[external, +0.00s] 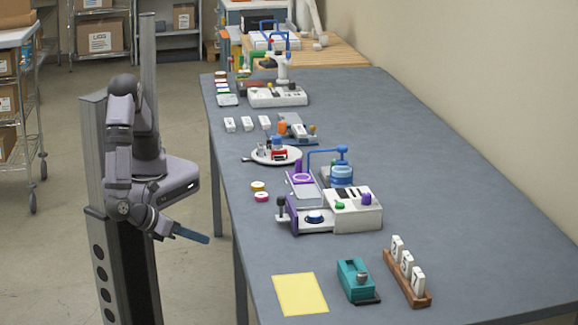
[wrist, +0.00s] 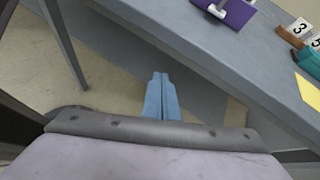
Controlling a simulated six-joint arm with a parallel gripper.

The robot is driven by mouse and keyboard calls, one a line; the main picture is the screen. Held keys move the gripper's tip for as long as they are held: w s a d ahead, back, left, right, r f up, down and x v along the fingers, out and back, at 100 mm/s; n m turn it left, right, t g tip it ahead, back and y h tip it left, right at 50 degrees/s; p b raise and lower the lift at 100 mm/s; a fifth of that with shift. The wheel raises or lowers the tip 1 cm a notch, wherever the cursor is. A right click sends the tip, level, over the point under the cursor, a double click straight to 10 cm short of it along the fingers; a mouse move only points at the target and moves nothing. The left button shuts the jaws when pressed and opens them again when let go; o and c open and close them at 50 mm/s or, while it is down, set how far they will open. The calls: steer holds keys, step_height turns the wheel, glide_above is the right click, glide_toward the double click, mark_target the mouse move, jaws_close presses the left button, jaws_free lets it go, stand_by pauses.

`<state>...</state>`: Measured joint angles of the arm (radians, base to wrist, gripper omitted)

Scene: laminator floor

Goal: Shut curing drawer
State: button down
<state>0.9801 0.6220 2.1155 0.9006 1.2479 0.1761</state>
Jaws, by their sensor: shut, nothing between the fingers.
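The curing machine (external: 358,212) is a white unit with a blue cylinder, on the grey table. A low tray-like drawer (external: 300,226) sticks out from its left side toward the table edge, so it looks open. In the wrist view a purple panel with a pale handle (wrist: 236,13) shows at the top edge, possibly the drawer front. My gripper (external: 207,239) has blue fingers, shut and empty, left of the table edge and apart from the drawer. The fingers (wrist: 161,78) also show in the wrist view.
The grey table (external: 450,185) edge lies between my gripper and the machine. A yellow sheet (external: 300,294), teal device (external: 355,281) and wooden rack with number tiles (external: 408,283) are at the near end.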

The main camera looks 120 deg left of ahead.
steer(key=w+r+m+t+y, duration=0.35)
steer(key=w+r+t, duration=0.2)
steer(key=r, duration=0.65)
steer(key=shift+m+g, duration=0.25)
steer(key=shift+g, duration=0.2)
steer(key=shift+f+p+x, duration=0.15)
steer(key=shift+p+x, duration=0.55)
steer(key=shift+x, duration=2.85)
steer(key=shift+f+p+x, duration=0.15)
steer(key=shift+p+x, duration=0.5)
steer(key=shift+x, duration=2.9)
steer(key=shift+w+d, duration=0.15)
steer(key=b, duration=0.1)
glide_above(301, 222)
steer(key=shift+s+d, duration=0.15)
steer(key=shift+s, duration=0.05)
steer(key=shift+w+a, duration=0.2)
steer(key=shift+r, duration=0.25)
steer(key=shift+d+r, duration=0.1)
steer(key=shift+d, duration=0.05)
